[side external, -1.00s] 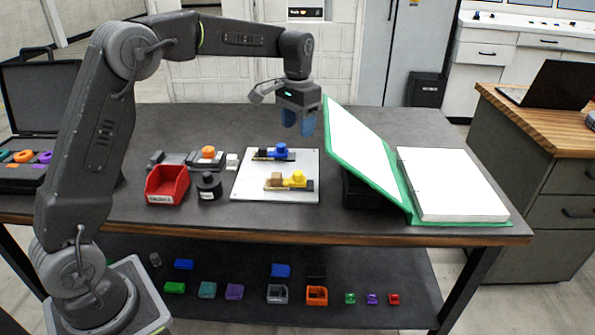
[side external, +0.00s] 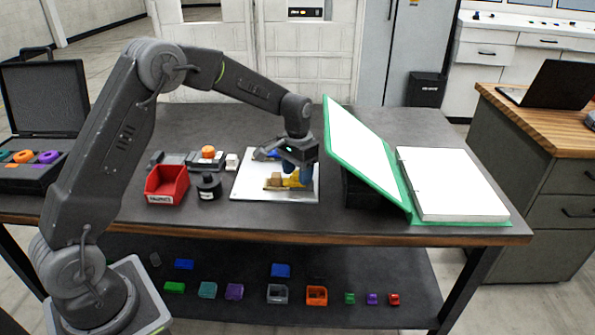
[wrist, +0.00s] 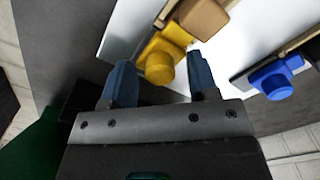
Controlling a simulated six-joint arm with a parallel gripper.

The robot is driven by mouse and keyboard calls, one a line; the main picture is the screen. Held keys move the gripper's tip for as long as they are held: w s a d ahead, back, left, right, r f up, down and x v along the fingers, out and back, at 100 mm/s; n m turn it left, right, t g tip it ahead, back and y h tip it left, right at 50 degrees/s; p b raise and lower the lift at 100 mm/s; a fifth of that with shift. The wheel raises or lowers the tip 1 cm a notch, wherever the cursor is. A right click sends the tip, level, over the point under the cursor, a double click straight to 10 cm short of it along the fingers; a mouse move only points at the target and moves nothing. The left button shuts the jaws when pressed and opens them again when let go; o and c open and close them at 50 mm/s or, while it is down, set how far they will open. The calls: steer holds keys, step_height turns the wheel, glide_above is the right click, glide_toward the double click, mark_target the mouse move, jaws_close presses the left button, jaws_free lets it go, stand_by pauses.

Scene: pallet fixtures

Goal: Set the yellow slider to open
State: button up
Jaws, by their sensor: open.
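The yellow slider (wrist: 163,56) sits on a track on a white plate (side external: 250,188), with a tan block (wrist: 202,19) beside it on the same track. In the side view the yellow slider (side external: 296,181) is partly hidden by my gripper (side external: 296,178). My gripper is open and empty, low over the plate. In the wrist view its blue fingertips (wrist: 158,80) stand apart, with the yellow knob showing between and just beyond them. I cannot tell whether either finger touches it. The blue slider (wrist: 275,83) is on a second track to the right.
A green binder (side external: 365,160) leans open right of the plate, close to my gripper. A red bin (side external: 167,186), a dark round container (side external: 208,186) and a fixture with an orange knob (side external: 208,153) stand to the left. The table front is clear.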

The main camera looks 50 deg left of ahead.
jaws_close()
stand_by(0.5)
